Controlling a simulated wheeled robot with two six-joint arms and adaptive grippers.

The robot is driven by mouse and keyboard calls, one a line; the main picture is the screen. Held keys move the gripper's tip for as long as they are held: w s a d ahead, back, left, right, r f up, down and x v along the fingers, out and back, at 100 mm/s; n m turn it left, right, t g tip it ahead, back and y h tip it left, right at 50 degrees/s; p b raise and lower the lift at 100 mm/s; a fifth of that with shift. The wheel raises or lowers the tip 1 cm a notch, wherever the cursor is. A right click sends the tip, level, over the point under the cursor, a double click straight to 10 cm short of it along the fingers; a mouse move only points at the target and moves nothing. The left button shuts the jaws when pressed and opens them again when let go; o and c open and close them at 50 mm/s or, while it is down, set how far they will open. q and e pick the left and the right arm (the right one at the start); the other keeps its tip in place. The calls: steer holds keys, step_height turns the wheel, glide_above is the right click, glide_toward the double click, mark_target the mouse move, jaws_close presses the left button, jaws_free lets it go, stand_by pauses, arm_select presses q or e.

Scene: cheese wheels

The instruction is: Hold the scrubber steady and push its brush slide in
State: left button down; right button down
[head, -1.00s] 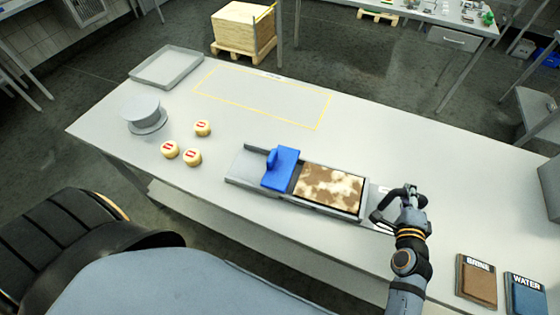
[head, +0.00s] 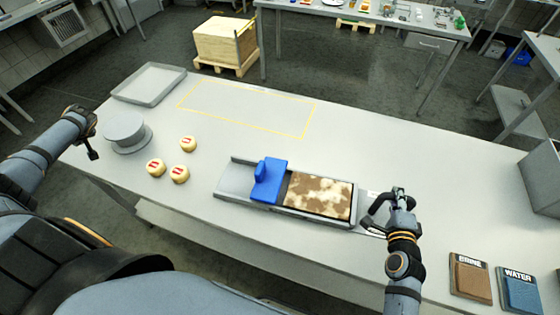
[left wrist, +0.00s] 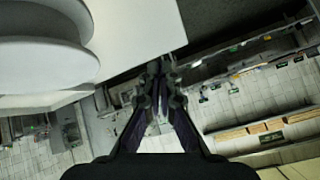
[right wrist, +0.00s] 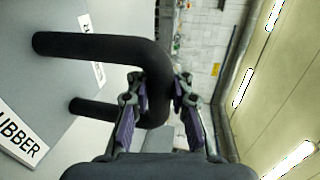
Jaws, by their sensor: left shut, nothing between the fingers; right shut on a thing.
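The scrubber (head: 235,179) is a grey tray-like frame lying on the table, with a brown and white mottled bed (head: 318,195) in its right part. A blue brush slide (head: 269,180) with a raised grip sits left of that bed. My right gripper (head: 400,200) is at the scrubber's right end, shut on its dark bar handle, which also shows in the right wrist view (right wrist: 100,46). My left gripper (head: 92,152) is shut and empty, left of the round grey stand and well away from the slide. In the left wrist view its fingertips (left wrist: 158,72) meet.
Several small cheese wheels (head: 181,174) with red marks lie left of the scrubber. The round stand (head: 127,133) and a grey tray (head: 150,83) are at the far left. Brine (head: 470,278) and water (head: 520,292) pads lie at right. The yellow-outlined area (head: 250,108) is empty.

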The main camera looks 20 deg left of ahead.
steer(key=shift+r, duration=0.15)
arm_select(q)
steer(key=w+d+f+n+t+h, duration=0.15)
steer(key=w+d+h, duration=0.4)
steer(key=d, duration=0.65)
steer(key=w+d+n+h, duration=0.35)
steer(key=w+d, duration=0.25)
steer(key=d, duration=0.6)
steer(key=d+r+n+g+h, duration=0.1)
steer(key=d+r+h, duration=0.3)
steer(key=d, duration=0.7)
steer(key=d+r+h, duration=0.2)
steer(key=d+h, duration=0.3)
steer(key=d, duration=0.7)
glide_toward(270, 176)
steer(key=shift+s+f, duration=0.15)
steer(key=shift+f, duration=1.3)
steer(key=shift+d, duration=0.15)
